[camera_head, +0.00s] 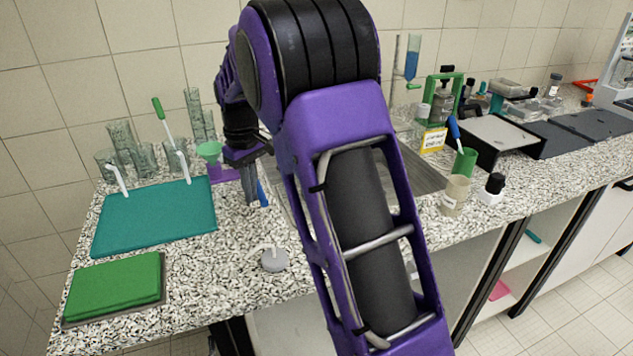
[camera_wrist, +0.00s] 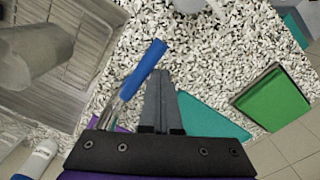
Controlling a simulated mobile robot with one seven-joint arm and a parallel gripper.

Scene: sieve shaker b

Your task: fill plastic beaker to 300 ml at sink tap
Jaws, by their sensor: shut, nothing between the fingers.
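My gripper (camera_wrist: 158,75) is shut and empty, with its fingers pointing down over the speckled worktop. It also shows in the head view (camera_head: 251,192), left of the sink. The sink (camera_head: 425,178) is partly hidden behind my arm, and its grey basin (camera_wrist: 68,88) shows at the left in the wrist view. A grey cylinder (camera_wrist: 32,55) shows over the basin there; I cannot tell what it is. I cannot make out the tap. Clear beakers (camera_head: 108,165) stand at the back left. A beige cup (camera_head: 455,195) stands right of the sink. I cannot tell which is the plastic beaker.
A blue-handled tool (camera_wrist: 143,68) is close beside my fingers. A teal mat (camera_head: 155,222), a green pad (camera_head: 115,283) and a small grey round object (camera_head: 274,260) are on the left worktop. A green cup (camera_head: 465,161) and a black-topped bottle (camera_head: 494,187) stand right.

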